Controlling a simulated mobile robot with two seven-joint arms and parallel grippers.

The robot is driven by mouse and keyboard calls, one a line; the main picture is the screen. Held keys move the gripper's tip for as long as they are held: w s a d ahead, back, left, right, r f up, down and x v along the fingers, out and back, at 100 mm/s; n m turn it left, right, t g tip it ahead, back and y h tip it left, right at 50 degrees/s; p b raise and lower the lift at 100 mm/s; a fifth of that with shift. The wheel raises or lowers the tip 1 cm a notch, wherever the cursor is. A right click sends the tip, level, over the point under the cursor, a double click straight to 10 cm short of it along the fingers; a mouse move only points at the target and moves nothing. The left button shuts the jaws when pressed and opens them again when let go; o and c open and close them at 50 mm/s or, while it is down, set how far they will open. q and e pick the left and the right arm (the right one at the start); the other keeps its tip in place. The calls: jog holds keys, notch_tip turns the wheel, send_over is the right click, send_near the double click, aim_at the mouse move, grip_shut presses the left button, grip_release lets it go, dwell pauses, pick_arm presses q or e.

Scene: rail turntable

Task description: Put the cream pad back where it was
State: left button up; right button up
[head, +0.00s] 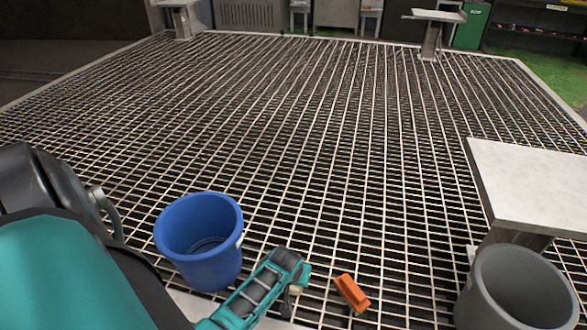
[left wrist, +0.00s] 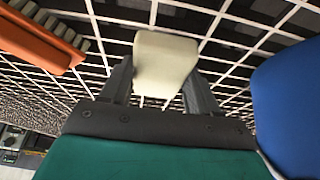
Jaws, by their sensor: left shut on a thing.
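The cream pad (left wrist: 166,65) is a small pale block with rounded corners. My left gripper (left wrist: 160,90) is shut on it, with one dark finger on each side, and holds it over the grating. In the head view my left gripper (head: 293,287) is low in the middle, between the blue bucket and the orange brush. Only a small pale bit of the pad (head: 296,290) shows there; the rest is hidden by the gripper. My right gripper is not in view.
A blue bucket (head: 203,262) stands just left of my gripper. An orange brush (head: 352,293) with grey bristles lies to its right. A grey bucket (head: 515,290) and a pale-topped stand (head: 530,180) are at the right. The grating (head: 300,130) beyond is clear.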

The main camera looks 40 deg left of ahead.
pick_arm(q)
jog(key=shift+f, duration=0.4)
notch_tip(320, 180, down, 3)
jog(key=shift+r+b, duration=0.1)
jog(key=shift+b, duration=0.95)
jog(key=shift+f, duration=0.4)
jog(key=shift+r, duration=0.1)
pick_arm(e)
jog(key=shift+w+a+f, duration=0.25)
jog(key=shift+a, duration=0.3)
pick_arm(q)
jog(key=o, duration=0.5)
jog(key=shift+f, duration=0.2)
jog(key=shift+c, duration=0.2)
jog(key=o, duration=0.5)
jog(key=shift+c, duration=0.2)
jog(key=shift+r, duration=0.1)
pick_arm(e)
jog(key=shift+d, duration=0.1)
